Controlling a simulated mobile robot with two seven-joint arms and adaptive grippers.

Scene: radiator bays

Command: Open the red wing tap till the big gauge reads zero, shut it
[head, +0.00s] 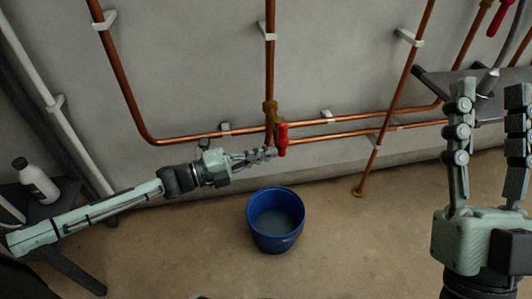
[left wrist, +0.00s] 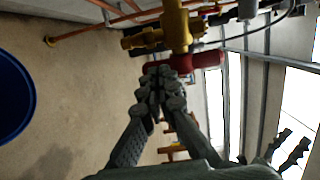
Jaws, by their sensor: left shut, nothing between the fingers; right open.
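The red wing tap (head: 283,139) sits on a brass valve body (head: 270,110) on the middle copper pipe, above the bucket. Its red handle stands roughly upright in the head view. In the left wrist view the red handle (left wrist: 207,59) lies just beyond my fingertips, across the brass body (left wrist: 177,27). My left gripper (head: 268,153) is shut and empty, its tips right beside the handle's lower part; I cannot tell whether they touch. My right gripper (head: 490,95) is open and empty at the right, away from the tap. I cannot make out the big gauge's face in either view.
A blue bucket (head: 275,220) stands on the floor below the tap and also shows in the left wrist view (left wrist: 14,98). Copper pipes run along the wall. Another red handle (head: 500,18) is at the top right. A white bottle (head: 36,180) stands at the left.

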